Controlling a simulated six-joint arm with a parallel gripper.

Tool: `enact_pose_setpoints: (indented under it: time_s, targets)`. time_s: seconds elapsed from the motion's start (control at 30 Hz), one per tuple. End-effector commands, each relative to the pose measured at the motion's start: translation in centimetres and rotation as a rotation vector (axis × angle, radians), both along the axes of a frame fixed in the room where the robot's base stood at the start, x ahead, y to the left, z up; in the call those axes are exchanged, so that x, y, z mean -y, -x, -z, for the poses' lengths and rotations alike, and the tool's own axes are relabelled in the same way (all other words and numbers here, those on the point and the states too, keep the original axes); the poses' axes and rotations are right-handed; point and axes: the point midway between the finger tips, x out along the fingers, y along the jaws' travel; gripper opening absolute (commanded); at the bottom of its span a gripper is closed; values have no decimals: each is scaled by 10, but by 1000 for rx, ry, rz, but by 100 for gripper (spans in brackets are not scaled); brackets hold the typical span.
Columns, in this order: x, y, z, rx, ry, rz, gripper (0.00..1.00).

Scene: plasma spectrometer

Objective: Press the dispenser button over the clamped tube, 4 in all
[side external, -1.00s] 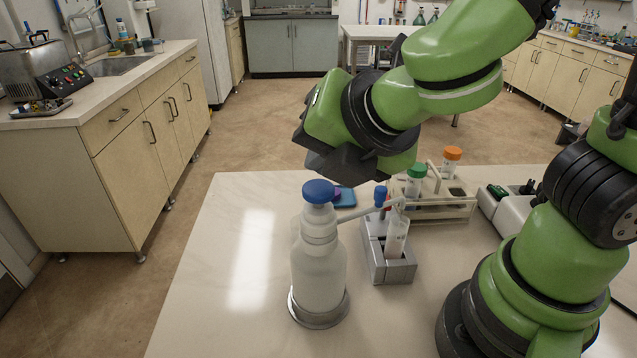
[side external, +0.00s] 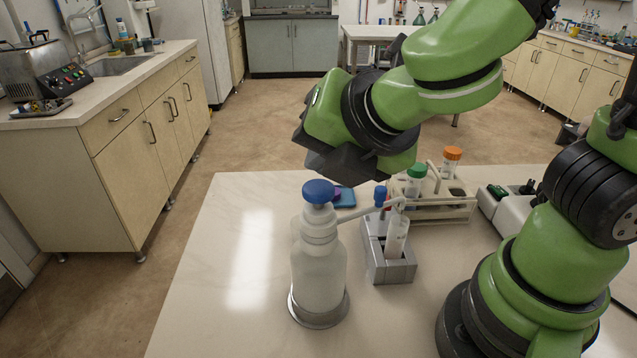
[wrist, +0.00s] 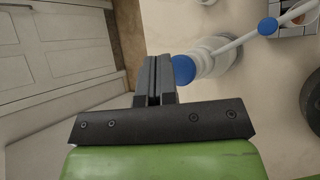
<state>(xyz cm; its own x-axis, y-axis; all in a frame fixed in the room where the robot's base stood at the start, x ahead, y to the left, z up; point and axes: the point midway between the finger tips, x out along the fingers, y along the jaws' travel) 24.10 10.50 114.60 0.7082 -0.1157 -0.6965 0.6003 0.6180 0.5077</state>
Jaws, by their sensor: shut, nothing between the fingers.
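The dispenser is a translucent white bottle (side external: 319,275) with a blue button (side external: 318,192) on top, standing in a metal ring on the table. In the wrist view the button (wrist: 184,69) shows just right of my fingertips. My gripper (wrist: 154,62) is shut and empty. In the side view its dark body is above and behind the button, apart from it; the fingertips are hard to make out there. The dispenser's spout reaches right, over the clear tube (side external: 396,236), which stands upright in a grey clamp block (side external: 390,270). Any liquid level is too small to tell.
Behind stands a pale rack (side external: 455,205) with green-capped (side external: 415,178) and orange-capped (side external: 452,154) tubes. A blue pad (side external: 345,197) lies behind the dispenser. The table (side external: 235,250) is clear at left.

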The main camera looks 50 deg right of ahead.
Motion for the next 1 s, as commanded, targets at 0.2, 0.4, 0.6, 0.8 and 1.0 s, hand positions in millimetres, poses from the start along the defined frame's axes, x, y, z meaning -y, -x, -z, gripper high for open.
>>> enact_pose_setpoints:
  time_s: [0.2,0.4,0.6,0.8,1.0]
  targets:
    - [0,0,0,0,0,0,0]
    - [0,0,0,0,0,0,0]
    - [0,0,2,-1,2,-1,0]
    - [0,0,8,-1,1,0,0]
    - [0,0,9,0,0,0,0]
